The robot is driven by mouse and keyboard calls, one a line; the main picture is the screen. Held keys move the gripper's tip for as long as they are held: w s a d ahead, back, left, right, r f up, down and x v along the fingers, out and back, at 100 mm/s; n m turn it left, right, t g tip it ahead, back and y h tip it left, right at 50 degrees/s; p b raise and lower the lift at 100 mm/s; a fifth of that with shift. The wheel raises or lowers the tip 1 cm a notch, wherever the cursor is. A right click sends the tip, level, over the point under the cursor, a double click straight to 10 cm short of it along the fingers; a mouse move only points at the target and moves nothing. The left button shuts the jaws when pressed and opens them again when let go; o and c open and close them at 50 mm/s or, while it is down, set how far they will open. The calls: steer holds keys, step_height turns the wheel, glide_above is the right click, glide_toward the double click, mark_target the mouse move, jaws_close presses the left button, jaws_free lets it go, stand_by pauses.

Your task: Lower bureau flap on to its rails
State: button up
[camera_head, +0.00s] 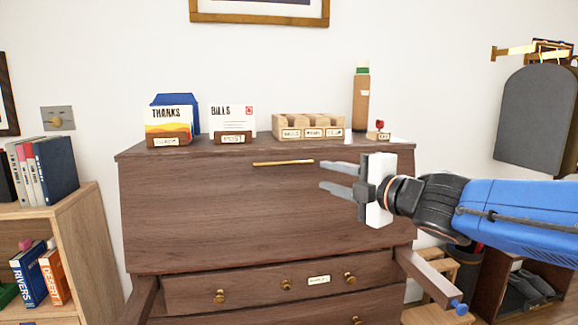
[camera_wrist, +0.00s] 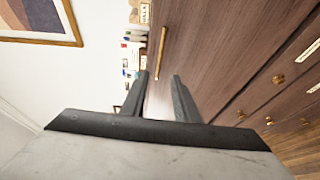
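The bureau flap (camera_head: 220,215) is a closed, sloping dark wood panel on the front of the bureau. A thin brass bar handle (camera_head: 283,163) runs along its upper edge; it also shows in the wrist view (camera_wrist: 161,55). My gripper (camera_head: 322,178) is open and empty in front of the flap, to the right of and slightly below the handle. Its fingers point left in the head view. Two wooden rails stick out below the flap, the right rail (camera_head: 432,281) with a blue knob at its end and the left rail (camera_head: 141,300) partly cut off by the frame.
On the bureau top (camera_head: 255,147) stand a THANKS card holder (camera_head: 168,122), a BILLS letter holder (camera_head: 233,120), a wooden compartment box (camera_head: 308,124) and a tall tube (camera_head: 361,98). A bookshelf (camera_head: 60,220) stands left. Drawers (camera_head: 250,285) lie under the flap.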

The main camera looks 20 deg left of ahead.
mark_target(286, 164)
steer(key=x, duration=1.7)
steer(key=shift+w, duration=0.1)
jaws_close()
